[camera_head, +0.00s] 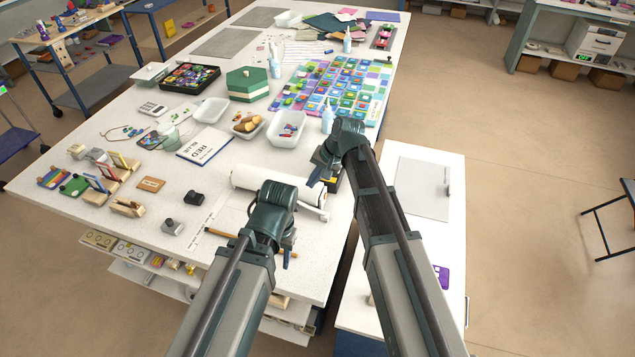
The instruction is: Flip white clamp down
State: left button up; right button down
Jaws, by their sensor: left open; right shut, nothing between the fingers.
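A white roll (262,181) lies across the near part of the white table, partly hidden behind my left arm. A thin pale bar (314,212) shows at its right end; I cannot tell whether this is the white clamp or how it is tilted. My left gripper (287,258) is open, near the table's front edge and nearer to me than the roll. My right gripper (315,174) is shut and empty, just beyond the roll's right end. Neither gripper visibly touches the roll or the bar.
A yellow pencil-like stick (222,234) lies by the front edge. A book (205,146), a white bin (286,128) and a green box (247,84) lie farther back. A lower white side table (425,190) stands at right.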

aim_at(297, 204)
pick_arm(q)
notch_tip(297, 204, down, 4)
jog(key=b, duration=0.3)
pick_arm(e)
jog(key=x, duration=0.4)
jog(key=shift+f, duration=0.2)
pick_arm(q)
jog(key=shift+f+b, duration=0.65)
pick_arm(e)
jog(key=shift+s+a+f, duration=0.6)
jog(key=shift+s+a, duration=0.05)
jog(key=shift+s, duration=0.05)
pick_arm(q)
jog(key=shift+f+b, duration=0.3)
pick_arm(e)
jog(key=shift+s+a+f, duration=0.3)
jog(key=shift+s+a, duration=0.1)
jog(key=shift+a, duration=0.05)
